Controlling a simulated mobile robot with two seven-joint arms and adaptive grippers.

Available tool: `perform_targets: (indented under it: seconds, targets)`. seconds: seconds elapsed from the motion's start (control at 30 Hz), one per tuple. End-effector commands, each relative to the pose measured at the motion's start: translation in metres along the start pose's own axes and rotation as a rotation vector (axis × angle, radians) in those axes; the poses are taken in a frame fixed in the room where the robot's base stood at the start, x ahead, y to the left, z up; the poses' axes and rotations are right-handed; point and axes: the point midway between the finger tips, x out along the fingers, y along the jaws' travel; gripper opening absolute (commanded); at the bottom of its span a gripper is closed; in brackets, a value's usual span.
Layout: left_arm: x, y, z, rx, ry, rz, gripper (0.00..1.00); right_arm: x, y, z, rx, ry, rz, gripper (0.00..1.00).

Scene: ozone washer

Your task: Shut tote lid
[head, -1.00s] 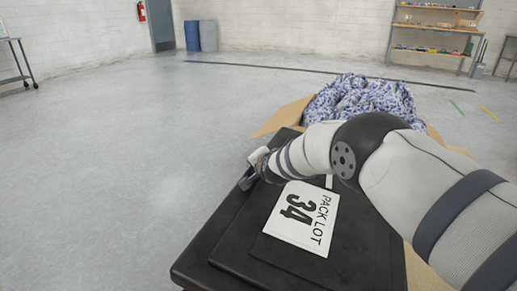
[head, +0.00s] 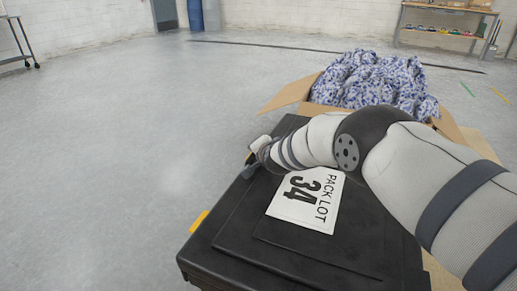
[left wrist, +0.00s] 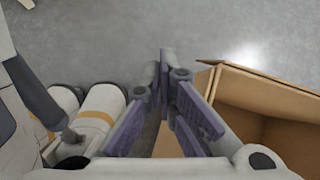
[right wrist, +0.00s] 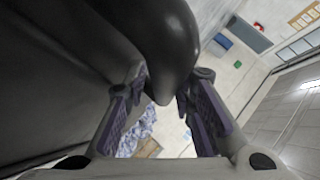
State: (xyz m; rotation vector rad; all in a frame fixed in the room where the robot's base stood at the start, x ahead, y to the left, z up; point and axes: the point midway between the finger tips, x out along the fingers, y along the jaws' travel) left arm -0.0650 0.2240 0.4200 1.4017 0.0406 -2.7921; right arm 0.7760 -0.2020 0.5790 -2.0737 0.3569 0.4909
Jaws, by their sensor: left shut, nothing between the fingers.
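The black tote lid (head: 270,262), with a white "PACK LOT 34" label (head: 308,200), fills the lower middle of the head view. It looks roughly flat; I cannot tell whether a gap is left under it. My right arm reaches across it from the right, and my right gripper (head: 254,158) is at the lid's far left edge. In the right wrist view the right gripper's fingers (right wrist: 165,98) are apart, with a dark rounded surface in front of and partly between them. My left gripper (left wrist: 164,55) is shut and empty, seen only in the left wrist view.
An open cardboard box (head: 290,94) with blue-and-white patterned filling (head: 375,80) stands behind the lid. An empty-looking cardboard box (left wrist: 250,95) is beside my left gripper. A small yellow piece (head: 199,221) shows at the lid's left side. The floor at left is clear.

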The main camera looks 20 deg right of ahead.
Motion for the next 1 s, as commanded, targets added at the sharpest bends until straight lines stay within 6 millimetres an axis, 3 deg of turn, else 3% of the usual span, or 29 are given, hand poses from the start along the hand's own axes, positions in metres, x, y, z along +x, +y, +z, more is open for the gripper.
perform_targets:
  seconds: [0.47, 0.57, 1.0]
  targets:
    - [0.000, 0.000, 0.000, 0.000, 0.000, 0.000, 0.00, -0.005, 0.001, -0.001, -0.002, 0.001, 0.004, 0.36]
    - [0.000, 0.000, 0.000, 0.000, 0.000, 0.000, 0.00, -0.018, 0.001, -0.002, -0.001, 0.001, 0.006, 0.36]
    - [0.000, 0.000, 0.000, 0.000, 0.000, 0.000, 0.00, -0.107, -0.001, -0.001, -0.001, 0.000, -0.001, 0.36]
